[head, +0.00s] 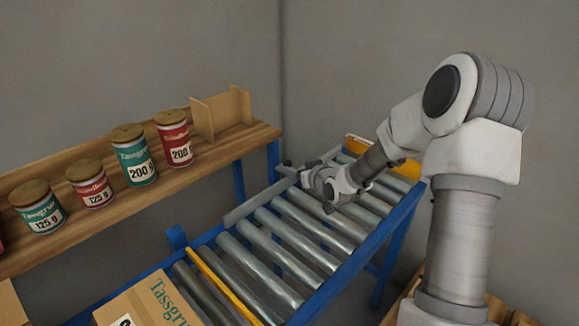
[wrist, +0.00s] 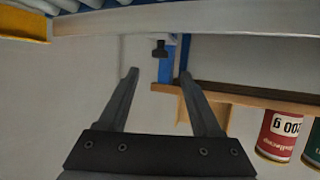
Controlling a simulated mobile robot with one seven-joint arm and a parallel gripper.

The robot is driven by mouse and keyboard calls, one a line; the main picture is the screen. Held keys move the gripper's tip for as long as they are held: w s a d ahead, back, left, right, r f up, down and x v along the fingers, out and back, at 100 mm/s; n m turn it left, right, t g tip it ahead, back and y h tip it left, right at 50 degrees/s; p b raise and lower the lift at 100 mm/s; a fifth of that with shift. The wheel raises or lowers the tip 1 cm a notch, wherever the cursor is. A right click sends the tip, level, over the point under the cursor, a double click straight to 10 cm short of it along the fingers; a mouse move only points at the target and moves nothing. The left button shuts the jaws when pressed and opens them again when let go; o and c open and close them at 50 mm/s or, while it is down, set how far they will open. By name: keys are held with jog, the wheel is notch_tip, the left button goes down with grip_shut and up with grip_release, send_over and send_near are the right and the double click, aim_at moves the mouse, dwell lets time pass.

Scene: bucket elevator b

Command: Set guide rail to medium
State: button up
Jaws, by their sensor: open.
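The guide rail (head: 252,205) is a long grey bar along the left side of the roller conveyor. In the wrist view the rail (wrist: 215,22) runs across the top. A small dark knob (wrist: 160,49) sticks out below the rail, in line with the gap between my fingertips and apart from them. My gripper (wrist: 159,75) is open and empty. In the head view my gripper (head: 303,174) is over the far part of the rail, partly hiding it. No marks for the rail's settings can be read.
A wooden shelf (head: 110,207) with several labelled cans stands left of the conveyor (head: 300,240). A cardboard divider (head: 222,112) is at its far end. A yellow bar (head: 222,287) crosses the near rollers, and a cardboard box (head: 150,305) is in front. The middle rollers are clear.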

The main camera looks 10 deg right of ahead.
aim_at(288, 162)
jog(key=b+x, duration=0.1)
jog(key=x, duration=0.6)
jog(key=shift+w+f, duration=0.2)
jog(key=shift+w, duration=0.15)
grip_shut()
dwell(1.1)
